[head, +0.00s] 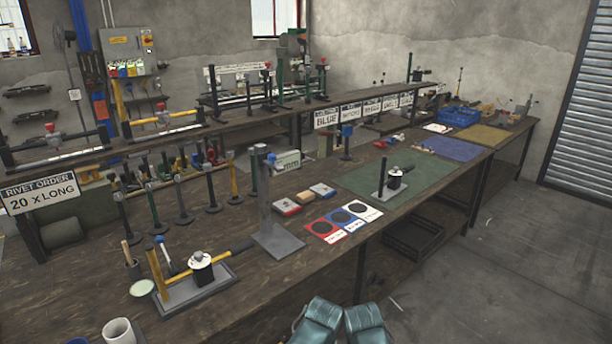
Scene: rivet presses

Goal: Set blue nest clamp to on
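I cannot make out for sure which fixture is the blue nest clamp. A toggle-type clamp with a black upright and a white body (395,178) stands on the green mat (365,187). A similar clamp with a yellow post and long handle (201,272) stands on a grey plate at the near left. Whether any of them is on or off is too small to tell.
A grey column on a flat base (277,242) stands mid-bench, near red, blue and white cards (341,217) and small boxes (322,190). A white mug (118,331) is at the near left. A blue crate (459,115) is far back. The floor at right is clear.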

